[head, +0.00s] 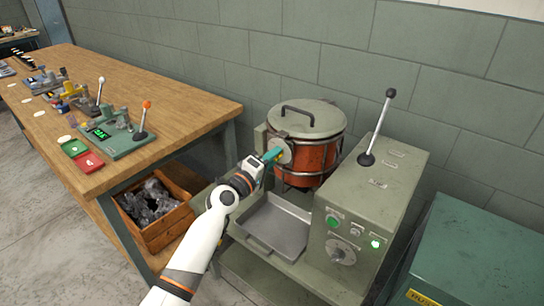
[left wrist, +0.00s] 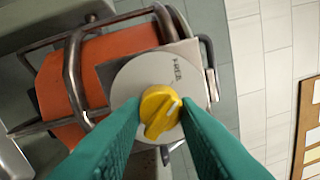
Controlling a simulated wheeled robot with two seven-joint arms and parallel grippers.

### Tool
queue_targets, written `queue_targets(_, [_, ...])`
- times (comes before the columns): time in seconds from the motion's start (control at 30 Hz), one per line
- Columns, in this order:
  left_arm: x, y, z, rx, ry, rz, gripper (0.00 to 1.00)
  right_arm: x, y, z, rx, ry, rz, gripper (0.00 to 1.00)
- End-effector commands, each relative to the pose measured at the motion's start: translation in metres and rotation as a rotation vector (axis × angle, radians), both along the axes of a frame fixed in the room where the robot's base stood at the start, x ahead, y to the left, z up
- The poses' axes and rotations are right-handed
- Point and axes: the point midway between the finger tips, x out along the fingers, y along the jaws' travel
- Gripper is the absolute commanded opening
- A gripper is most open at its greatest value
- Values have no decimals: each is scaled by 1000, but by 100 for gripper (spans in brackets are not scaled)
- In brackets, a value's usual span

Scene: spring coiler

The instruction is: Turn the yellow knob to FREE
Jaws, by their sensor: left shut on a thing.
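The yellow knob (left wrist: 160,110) sits on a round grey dial plate (left wrist: 140,78) in the left wrist view. Small lettering is on the plate above the knob, too small to read surely. My left gripper (left wrist: 158,122) is shut on the knob, with a teal finger on each side of it. In the head view my left gripper (head: 275,155) reaches the dial at the front of the orange drum (head: 312,162), and the knob is mostly hidden by the fingers. My right gripper is not in view.
The drum stands on a grey-green machine with a lever (head: 378,125), a green button (head: 333,222) and a metal tray (head: 273,228). A wooden workbench (head: 190,95) with devices is at left, a crate of dark parts (head: 155,212) below it. A green cabinet (head: 480,245) stands at right.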

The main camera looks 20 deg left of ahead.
Motion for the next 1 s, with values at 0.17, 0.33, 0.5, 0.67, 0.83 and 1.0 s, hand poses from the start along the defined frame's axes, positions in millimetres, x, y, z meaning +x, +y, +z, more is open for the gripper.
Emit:
queue_targets(0.17, [0,0,1,-54,19,0,5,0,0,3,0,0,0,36])
queue_targets(0.33, [0,0,0,-74,27,1,5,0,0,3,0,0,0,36])
queue_targets(0.5, [0,0,0,-79,29,0,5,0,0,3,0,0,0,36])
queue_targets(0.67, [0,0,0,-79,28,0,5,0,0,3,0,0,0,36])
queue_targets(0.83, [0,0,0,-78,27,0,44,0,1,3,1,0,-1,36])
queue_targets(1.0, [0,0,0,-78,27,0,50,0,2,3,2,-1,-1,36])
